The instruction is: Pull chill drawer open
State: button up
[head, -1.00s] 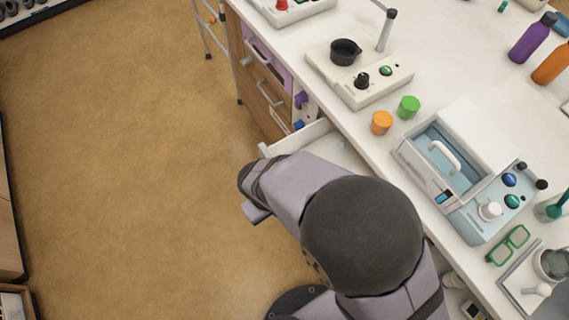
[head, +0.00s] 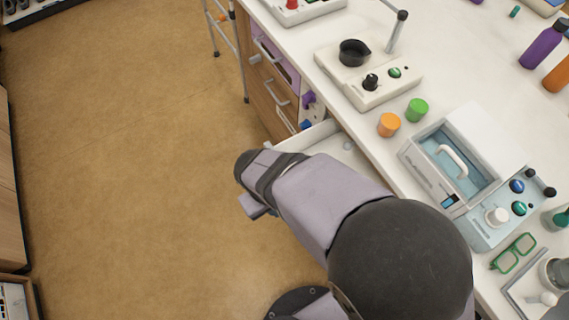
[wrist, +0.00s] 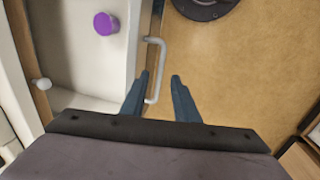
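A white drawer (head: 308,134) stands pulled out from under the counter in the head view; my arm hides much of it. The wrist view looks down into its white interior (wrist: 85,60), where a purple round item (wrist: 106,23) and a small white knob-like thing (wrist: 42,84) show. No label naming it the chill drawer is readable. Its pale bar handle (wrist: 159,72) is on the drawer's outer face. My gripper (wrist: 160,76) is open, with the handle between its fingers, nearer the left one, and a gap to the right one.
The counter (head: 375,140) above holds an orange cup (head: 389,124), a green cup (head: 417,109) and a blue-white device (head: 465,165). The floor (head: 130,170) to the left is clear.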

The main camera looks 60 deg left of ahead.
jog(key=shift+s+r, duration=0.15)
jog(key=shift+r, duration=0.6)
jog(key=shift+s+r, duration=0.15)
jog(key=shift+r, duration=0.55)
jog(key=w+d+r+m+g+p, duration=0.1)
jog(key=w+d+r+m, duration=0.25)
jog(key=w+d, duration=0.6)
jog(key=w+d+r+m+p, duration=0.1)
jog(key=w+d+r+m, duration=0.1)
jog(key=w+d+m, duration=0.55)
jog(key=w+d+r+m+p, duration=0.1)
jog(key=w+d+m, duration=0.1)
jog(key=d, duration=0.9)
jog(key=w+d+r+m+g, duration=0.1)
jog(key=d+m, duration=0.4)
jog(key=d, duration=0.6)
jog(key=shift+w+d+r+p, duration=0.2)
jog(key=shift+w+r+p, duration=0.15)
jog(key=shift+p, duration=0.05)
